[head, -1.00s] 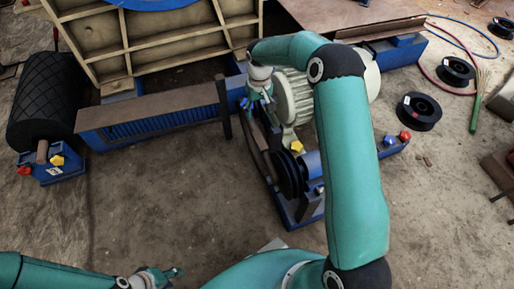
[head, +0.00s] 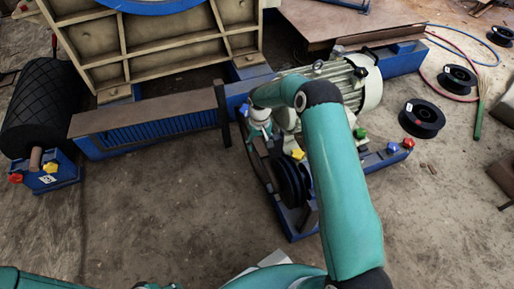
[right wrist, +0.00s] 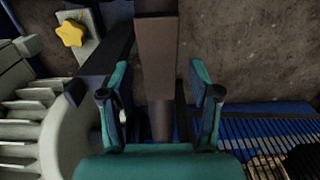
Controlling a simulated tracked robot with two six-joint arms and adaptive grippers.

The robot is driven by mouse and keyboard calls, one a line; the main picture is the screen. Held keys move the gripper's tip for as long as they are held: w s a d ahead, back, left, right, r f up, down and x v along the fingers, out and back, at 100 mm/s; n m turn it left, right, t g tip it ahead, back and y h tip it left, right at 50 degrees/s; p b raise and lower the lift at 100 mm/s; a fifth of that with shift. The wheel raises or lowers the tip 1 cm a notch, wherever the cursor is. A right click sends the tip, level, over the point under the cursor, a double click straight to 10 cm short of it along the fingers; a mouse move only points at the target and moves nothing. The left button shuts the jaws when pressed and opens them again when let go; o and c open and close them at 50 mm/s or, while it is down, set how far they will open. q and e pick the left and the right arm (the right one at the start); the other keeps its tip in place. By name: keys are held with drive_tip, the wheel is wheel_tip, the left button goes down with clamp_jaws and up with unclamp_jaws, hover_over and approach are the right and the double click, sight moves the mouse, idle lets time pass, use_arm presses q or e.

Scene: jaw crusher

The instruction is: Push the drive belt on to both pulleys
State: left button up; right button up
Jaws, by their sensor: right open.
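The black grooved pulley (head: 290,182) stands on a blue frame in the middle of the head view. A dark brown band (head: 262,168) runs beside it, back toward the cream motor (head: 350,82); it looks like the drive belt, but its seating on either pulley cannot be made out. My right gripper (head: 262,138) is over the band's far end, left of the motor. In the right wrist view a flat brown strip (right wrist: 157,55) passes between the open fingers of this gripper (right wrist: 160,95), with gaps at both sides. Only a sliver of my left gripper (head: 155,286) shows at the bottom edge.
A dark upright post (head: 222,114) stands just left of my right gripper. Yellow (head: 299,154), green (head: 360,133) and red knobs sit around the motor frame. A black-covered roller (head: 40,108) lies at far left. The floor in front is clear.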

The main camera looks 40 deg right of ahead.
drive_tip(key=shift+f, duration=0.5)
clamp_jaws()
